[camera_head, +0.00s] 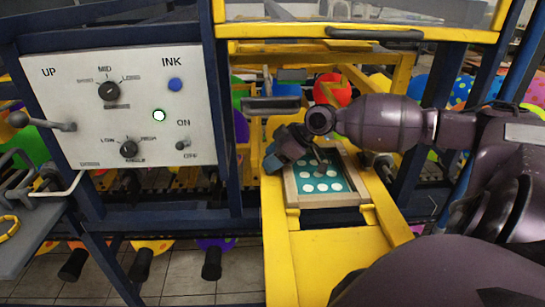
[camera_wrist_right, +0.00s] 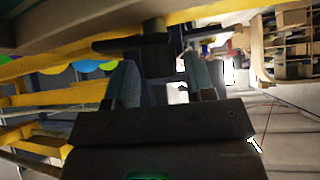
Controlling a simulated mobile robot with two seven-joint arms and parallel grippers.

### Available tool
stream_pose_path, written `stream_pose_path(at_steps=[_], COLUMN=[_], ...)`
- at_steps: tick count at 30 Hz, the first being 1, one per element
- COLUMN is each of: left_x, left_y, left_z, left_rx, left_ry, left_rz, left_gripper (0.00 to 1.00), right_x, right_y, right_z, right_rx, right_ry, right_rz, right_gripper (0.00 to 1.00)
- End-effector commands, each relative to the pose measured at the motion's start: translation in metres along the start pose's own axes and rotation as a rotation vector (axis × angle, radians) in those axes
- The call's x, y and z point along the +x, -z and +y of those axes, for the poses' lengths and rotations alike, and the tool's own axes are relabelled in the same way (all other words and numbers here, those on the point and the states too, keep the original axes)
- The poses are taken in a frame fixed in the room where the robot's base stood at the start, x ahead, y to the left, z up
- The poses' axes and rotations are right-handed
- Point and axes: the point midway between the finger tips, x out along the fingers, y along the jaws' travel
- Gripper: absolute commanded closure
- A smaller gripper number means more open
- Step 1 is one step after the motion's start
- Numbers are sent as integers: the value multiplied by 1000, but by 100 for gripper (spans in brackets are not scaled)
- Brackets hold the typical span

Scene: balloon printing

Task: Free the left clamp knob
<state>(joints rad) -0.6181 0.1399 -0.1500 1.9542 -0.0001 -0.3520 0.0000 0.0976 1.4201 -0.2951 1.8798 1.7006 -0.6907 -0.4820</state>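My right gripper (camera_head: 284,150) reaches in from the right and points down at the left edge of the small print frame (camera_head: 290,190), which holds a teal plate with white dots (camera_head: 322,178). In the right wrist view its two blue-grey fingers (camera_wrist_right: 160,80) stand apart. A dark knob-like part on a dark bar (camera_wrist_right: 155,45) shows between and beyond them, probably the left clamp knob. A bright gap shows beside the right finger; contact with the left finger is unclear. In the head view the gripper hides this knob. My left gripper is not in view.
A grey control panel (camera_head: 130,105) with dials and a lever stands at left. A grey bar (camera_head: 270,104) lies just behind the gripper. Yellow rails (camera_head: 320,265) carry the frame. Blue posts (camera_head: 235,150) and colourful balloons (camera_head: 332,90) surround the machine.

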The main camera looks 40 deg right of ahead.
Motion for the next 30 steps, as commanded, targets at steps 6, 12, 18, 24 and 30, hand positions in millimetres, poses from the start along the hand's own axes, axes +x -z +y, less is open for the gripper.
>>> stream_pose_path(at_steps=[6,12,18,24,30], left_x=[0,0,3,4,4], left_y=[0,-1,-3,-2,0], left_z=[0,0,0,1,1], left_rx=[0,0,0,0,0], left_ry=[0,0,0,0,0], left_rz=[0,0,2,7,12], left_gripper=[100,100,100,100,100], right_x=[0,-2,-18,-36,-48], right_y=[0,0,-2,-8,-20], right_z=[0,0,0,0,0], right_rx=[1,1,2,5,4], right_ry=[0,-1,-1,0,0], right_rz=[1,1,-2,-2,-2], right_gripper=[39,39,39,39,39])
